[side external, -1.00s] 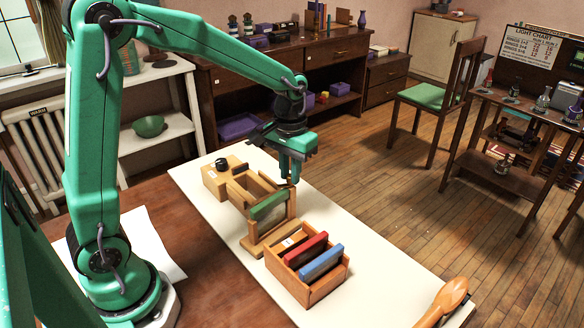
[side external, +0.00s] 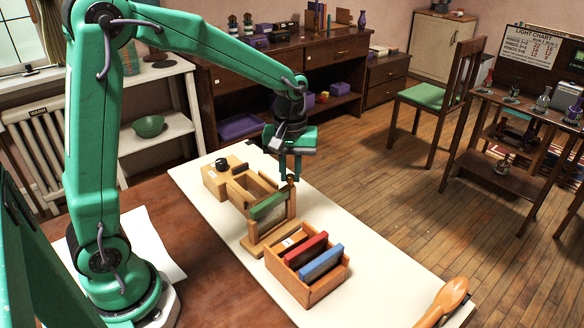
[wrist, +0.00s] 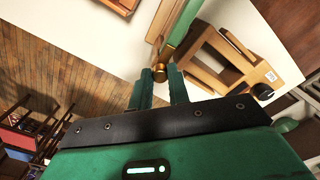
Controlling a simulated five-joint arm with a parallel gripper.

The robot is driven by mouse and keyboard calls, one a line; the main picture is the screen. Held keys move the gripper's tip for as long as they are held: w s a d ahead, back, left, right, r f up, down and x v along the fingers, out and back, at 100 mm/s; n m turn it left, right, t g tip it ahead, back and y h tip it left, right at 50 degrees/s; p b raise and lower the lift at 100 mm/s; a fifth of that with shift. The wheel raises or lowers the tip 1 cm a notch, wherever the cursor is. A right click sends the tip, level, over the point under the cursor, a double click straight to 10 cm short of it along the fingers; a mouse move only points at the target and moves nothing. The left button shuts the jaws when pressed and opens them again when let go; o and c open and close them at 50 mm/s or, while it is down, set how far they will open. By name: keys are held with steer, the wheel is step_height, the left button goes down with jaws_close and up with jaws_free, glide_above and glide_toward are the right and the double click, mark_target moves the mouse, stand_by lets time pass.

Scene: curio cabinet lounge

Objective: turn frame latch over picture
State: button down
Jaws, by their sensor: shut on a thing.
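The wooden frame (side external: 291,208) stands upright on the white board, holding a grey picture with a green top edge (side external: 268,206). The green edge also shows in the wrist view (wrist: 184,24). My gripper (side external: 291,176) points down at the frame's upper right corner. In the wrist view, the small brass latch piece (wrist: 160,72) sits between the fingertips of my gripper (wrist: 158,74), which is shut on it. The latch's exact angle over the picture is hard to tell, as the fingers partly cover it.
A wooden box (side external: 306,288) with a red and a blue panel stands in front of the frame. A wooden block with a black knob (side external: 221,164) is behind it. An orange wooden-handled tool (side external: 446,298) lies at the board's near right. The board's right side is clear.

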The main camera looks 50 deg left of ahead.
mark_target(290, 176)
steer(key=c, duration=1.3)
jaws_free()
steer(key=shift+r, duration=3.95)
